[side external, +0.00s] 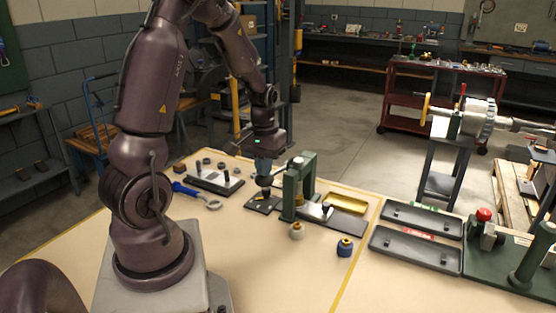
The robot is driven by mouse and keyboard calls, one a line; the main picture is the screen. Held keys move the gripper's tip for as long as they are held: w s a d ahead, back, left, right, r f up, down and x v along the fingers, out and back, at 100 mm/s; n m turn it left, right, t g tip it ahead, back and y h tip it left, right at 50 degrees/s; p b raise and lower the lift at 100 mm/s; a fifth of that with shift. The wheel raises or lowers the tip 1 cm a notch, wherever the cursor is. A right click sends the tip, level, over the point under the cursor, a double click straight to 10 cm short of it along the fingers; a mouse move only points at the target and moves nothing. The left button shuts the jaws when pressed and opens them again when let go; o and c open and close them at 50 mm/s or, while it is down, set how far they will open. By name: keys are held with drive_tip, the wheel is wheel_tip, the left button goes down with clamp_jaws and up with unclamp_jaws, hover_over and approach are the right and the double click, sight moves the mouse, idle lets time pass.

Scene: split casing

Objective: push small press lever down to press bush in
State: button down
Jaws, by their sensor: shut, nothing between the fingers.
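The small press has a green upright frame (305,172) and stands on the bench right of my gripper. A dark arm with a round black knob (264,181) shows left of the frame and looks like the lever; its exact angle is hard to tell. My gripper (264,171) points down, shut and empty, directly above the knob. I cannot tell whether it touches the knob. A brass-coloured part (299,199) shows at the press frame; whether it is the bush, and how deep it sits, cannot be made out.
A dark plate (262,204) lies below my gripper. A rack with pegs (215,181) and a blue-handled tool (193,191) lie to the left. A yellow tray (348,203) and grey trays (415,249) are to the right. Two small parts stand in front.

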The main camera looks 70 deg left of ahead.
sight(262, 183)
drive_tip(key=shift+s+d+f, duration=0.15)
drive_tip(key=shift+f, duration=0.55)
drive_tip(key=shift+s+d+f, duration=0.1)
drive_tip(key=shift+f, duration=0.65)
drive_tip(key=shift+s+d+f, duration=0.15)
drive_tip(key=shift+f, duration=0.55)
idle(2.7)
idle(0.5)
drive_tip(key=shift+r, duration=5.55)
drive_tip(key=shift+s+d+f, duration=0.2)
drive_tip(key=shift+s+d, duration=0.1)
drive_tip(key=shift+d, duration=0.2)
drive_tip(key=s+d+r+m+t, duration=0.1)
drive_tip(key=d+r+m, duration=0.3)
drive_tip(key=d, duration=0.6)
drive_tip(key=s+d+r+m+t, duration=0.2)
drive_tip(key=d+r+m+t, duration=0.2)
drive_tip(key=d+r, duration=0.3)
drive_tip(key=d+m, duration=0.1)
drive_tip(key=d, duration=0.2)
drive_tip(key=shift+d+r+t, duration=0.25)
drive_tip(key=shift+d+t, duration=0.05)
drive_tip(key=shift+d, duration=0.1)
